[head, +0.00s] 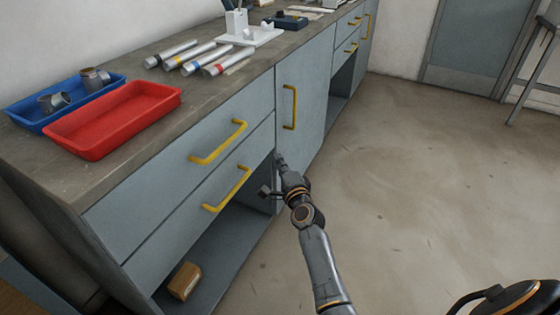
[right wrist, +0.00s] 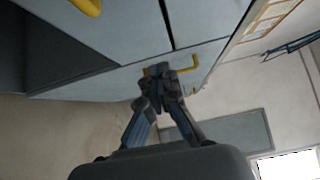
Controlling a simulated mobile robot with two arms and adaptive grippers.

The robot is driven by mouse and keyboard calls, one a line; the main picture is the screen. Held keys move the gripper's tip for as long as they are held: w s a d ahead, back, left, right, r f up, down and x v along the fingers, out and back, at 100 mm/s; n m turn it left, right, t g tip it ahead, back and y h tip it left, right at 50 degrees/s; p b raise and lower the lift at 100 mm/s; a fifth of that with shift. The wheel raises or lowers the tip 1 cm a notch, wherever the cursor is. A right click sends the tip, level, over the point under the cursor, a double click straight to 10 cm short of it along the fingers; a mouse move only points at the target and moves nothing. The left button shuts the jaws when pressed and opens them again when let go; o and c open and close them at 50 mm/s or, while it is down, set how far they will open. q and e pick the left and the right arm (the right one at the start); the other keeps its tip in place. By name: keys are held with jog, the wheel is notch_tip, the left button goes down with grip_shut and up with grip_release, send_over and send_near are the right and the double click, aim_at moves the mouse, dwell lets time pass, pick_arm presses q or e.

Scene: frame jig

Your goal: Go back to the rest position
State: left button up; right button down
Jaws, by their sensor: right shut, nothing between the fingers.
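My right gripper (head: 281,162) is in front of the grey workbench cabinet (head: 307,87), beside the drawers and below the bench top. It is shut and empty. In the right wrist view its fingertips (right wrist: 162,75) meet, with the cabinet front and a yellow handle (right wrist: 172,68) behind them. I cannot tell from these views how near the fingers are to the cabinet. My left gripper does not show in either view.
The bench top holds a blue tray (head: 24,117) with metal fittings, a red tray (head: 160,98), several metal tubes (head: 188,57) and a white jig (head: 262,38). Yellow drawer handles (head: 222,143) stick out. A brown block (head: 184,281) lies on the lower shelf. The floor (head: 420,180) on the right is clear.

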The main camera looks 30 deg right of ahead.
jog(key=s+a+f+n+g+y, duration=0.2)
jog(key=s+a+f+n+g, duration=0.25)
jog(key=s+f+n, duration=0.45)
jog(key=s+a+f+n+g+y, duration=0.3)
jog(key=s+a+f+n+g, duration=0.15)
jog(key=s+f, duration=0.7)
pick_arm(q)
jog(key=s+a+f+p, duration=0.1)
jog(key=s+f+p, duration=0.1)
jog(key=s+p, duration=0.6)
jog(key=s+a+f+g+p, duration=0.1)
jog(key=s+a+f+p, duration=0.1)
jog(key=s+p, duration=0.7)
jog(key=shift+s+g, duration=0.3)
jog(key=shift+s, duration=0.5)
pick_arm(e)
jog(key=s+d+f+n+g+h, duration=0.1)
jog(key=s+f, duration=0.4)
jog(key=s, duration=0.8)
jog(key=s+f+n+g+h, duration=0.1)
jog(key=s+f+n+g, duration=0.3)
jog(key=s, duration=0.8)
jog(key=s+d+f+n+g, duration=0.1)
jog(key=s+f, duration=0.5)
jog(key=s, duration=0.7)
jog(key=shift+s+d+n+g+h, duration=0.3)
jog(key=shift+d+n+g+h, duration=0.1)
jog(key=shift+n+g, duration=0.65)
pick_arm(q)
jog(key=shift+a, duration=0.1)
